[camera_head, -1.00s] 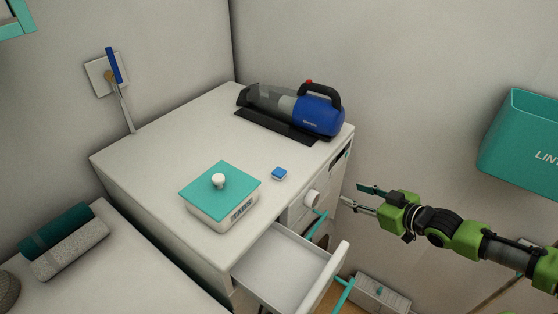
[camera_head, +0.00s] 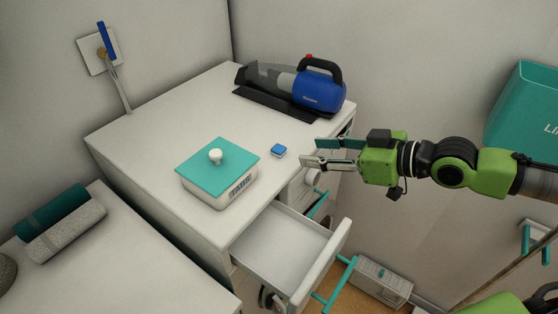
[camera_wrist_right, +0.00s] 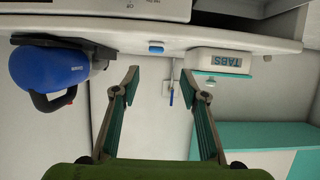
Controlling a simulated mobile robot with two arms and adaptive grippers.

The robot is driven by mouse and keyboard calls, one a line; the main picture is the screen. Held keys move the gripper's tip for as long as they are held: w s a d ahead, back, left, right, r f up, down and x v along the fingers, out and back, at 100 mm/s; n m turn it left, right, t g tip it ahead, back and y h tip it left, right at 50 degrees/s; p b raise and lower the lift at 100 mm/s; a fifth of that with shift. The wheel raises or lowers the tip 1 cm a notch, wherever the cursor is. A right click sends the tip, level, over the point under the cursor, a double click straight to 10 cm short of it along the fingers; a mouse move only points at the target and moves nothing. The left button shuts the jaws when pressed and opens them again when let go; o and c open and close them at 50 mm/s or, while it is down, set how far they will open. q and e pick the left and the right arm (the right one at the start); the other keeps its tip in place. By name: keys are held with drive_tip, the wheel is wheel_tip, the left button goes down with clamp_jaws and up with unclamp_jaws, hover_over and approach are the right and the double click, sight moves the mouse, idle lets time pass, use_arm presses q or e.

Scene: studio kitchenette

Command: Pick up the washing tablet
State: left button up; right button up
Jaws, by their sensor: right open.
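The washing tablet (camera_head: 278,151) is a small blue block on the white top of the washing machine, between the tabs box and the handheld vacuum. It also shows in the right wrist view (camera_wrist_right: 156,48), at the top middle, ahead of the fingers. My right gripper (camera_head: 308,153) is open and empty, just right of the tablet and apart from it. In the right wrist view its two fingers (camera_wrist_right: 168,84) are spread wide with nothing between them. My left gripper is not in view.
The white tabs box with a teal lid (camera_head: 218,172) stands left of the tablet. A blue handheld vacuum (camera_head: 318,92) lies on its dark base behind. An open, empty drawer (camera_head: 285,246) sticks out at the front. A teal bin (camera_head: 528,105) hangs on the right wall.

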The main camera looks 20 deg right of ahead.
sight(284, 156)
drive_tip(key=p+x, duration=0.1)
drive_tip(key=x, duration=0.4)
drive_tip(key=shift+w, duration=0.15)
drive_tip(key=shift+w+a+f+p, duration=0.1)
drive_tip(key=shift+w+a+p, duration=0.2)
drive_tip(key=shift+p, duration=0.2)
drive_tip(key=w+p, duration=0.1)
drive_tip(key=w+a+f, duration=0.1)
drive_tip(key=shift+w+a+f+p, duration=0.15)
drive_tip(key=shift+w+f+p, duration=0.1)
drive_tip(key=shift+w+p, duration=0.15)
drive_tip(key=shift+w+a+f, duration=0.35)
drive_tip(key=shift+f, duration=0.05)
drive_tip(key=c, duration=1)
